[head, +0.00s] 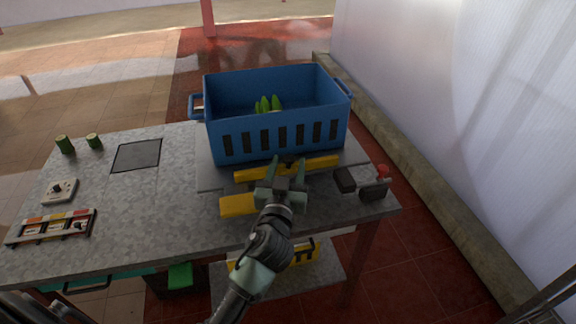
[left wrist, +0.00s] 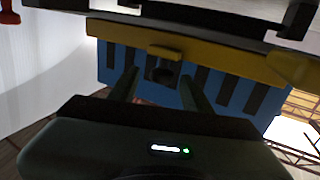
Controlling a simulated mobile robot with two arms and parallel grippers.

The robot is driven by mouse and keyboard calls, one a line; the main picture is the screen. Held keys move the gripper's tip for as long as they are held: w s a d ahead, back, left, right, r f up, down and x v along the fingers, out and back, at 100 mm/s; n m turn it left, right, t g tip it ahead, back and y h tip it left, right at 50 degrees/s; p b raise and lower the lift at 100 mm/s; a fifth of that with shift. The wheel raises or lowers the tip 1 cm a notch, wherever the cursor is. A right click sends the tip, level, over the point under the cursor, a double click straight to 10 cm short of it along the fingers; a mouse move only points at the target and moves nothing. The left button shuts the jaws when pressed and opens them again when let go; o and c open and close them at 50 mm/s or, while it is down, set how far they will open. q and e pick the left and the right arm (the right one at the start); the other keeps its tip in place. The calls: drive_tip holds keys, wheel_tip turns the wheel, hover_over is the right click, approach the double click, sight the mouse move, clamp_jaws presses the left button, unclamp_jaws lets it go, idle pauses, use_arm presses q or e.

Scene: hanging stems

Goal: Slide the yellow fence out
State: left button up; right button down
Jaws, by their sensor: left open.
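The yellow fence (head: 318,162) is a long bar lying along the front of the blue crate (head: 280,145). In the left wrist view the fence (left wrist: 215,54) crosses the upper part, with a small yellow tab (left wrist: 165,53) near its middle. My left gripper (head: 288,166) is open at the middle of the fence. In the left wrist view its fingertips (left wrist: 158,74) are apart, near the tab, with nothing seen held between them. Whether they touch the fence is unclear. The gripper hides part of the fence in the head view. My right gripper is not in view.
A yellow block (head: 238,205) lies left of my gripper. A dark block (head: 344,180) and a red-topped device (head: 375,187) stand to the right. The grey table (head: 150,215) has free room at left.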

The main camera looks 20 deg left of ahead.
use_arm(q)
drive_tip(key=b+v, duration=0.1)
drive_tip(key=v, duration=0.6)
drive_tip(key=shift+s+d+b, duration=0.15)
drive_tip(key=shift+s+b, duration=0.2)
drive_tip(key=shift+s, duration=0.05)
